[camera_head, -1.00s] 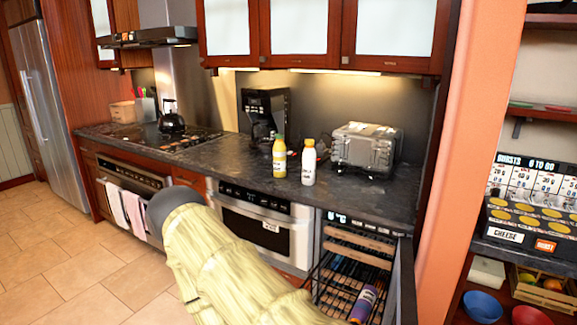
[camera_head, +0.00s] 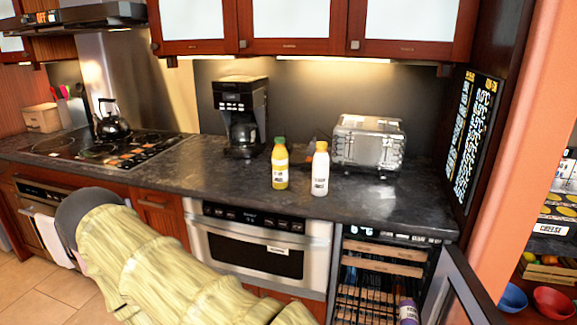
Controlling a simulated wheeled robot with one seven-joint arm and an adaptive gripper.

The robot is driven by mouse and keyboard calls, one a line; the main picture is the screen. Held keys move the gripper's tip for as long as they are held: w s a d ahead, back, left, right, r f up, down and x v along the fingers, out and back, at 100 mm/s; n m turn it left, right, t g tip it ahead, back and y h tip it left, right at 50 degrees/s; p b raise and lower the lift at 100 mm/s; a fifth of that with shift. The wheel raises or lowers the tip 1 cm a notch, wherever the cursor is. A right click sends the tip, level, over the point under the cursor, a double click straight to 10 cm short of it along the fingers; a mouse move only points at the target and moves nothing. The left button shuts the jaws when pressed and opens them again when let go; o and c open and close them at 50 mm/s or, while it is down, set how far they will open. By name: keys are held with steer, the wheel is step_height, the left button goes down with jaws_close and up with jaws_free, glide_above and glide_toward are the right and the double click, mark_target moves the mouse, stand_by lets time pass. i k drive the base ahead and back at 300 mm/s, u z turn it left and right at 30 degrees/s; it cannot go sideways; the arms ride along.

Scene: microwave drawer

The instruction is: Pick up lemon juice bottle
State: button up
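A yellow bottle with a green cap and a pale label (camera_head: 280,165) stands upright on the dark counter (camera_head: 190,180); it looks like the lemon juice. A white bottle (camera_head: 320,170) with a dark-printed label stands close to its right. Both are near the counter's front half, above the microwave drawer (camera_head: 260,245). My arm in its pale yellow sleeve (camera_head: 150,255) crosses the lower left, below and in front of the counter. My gripper cannot be seen.
A coffee maker (camera_head: 240,115) stands behind and left of the bottles, and a silver toaster-like appliance (camera_head: 368,143) behind and right. A kettle (camera_head: 110,120) is on the cooktop (camera_head: 95,150). An open wine-cooler door (camera_head: 475,290) sticks out at lower right.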

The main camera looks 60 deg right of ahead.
mark_target(320, 162)
steer(key=i, duration=0.8)
steer(key=z, duration=1.85)
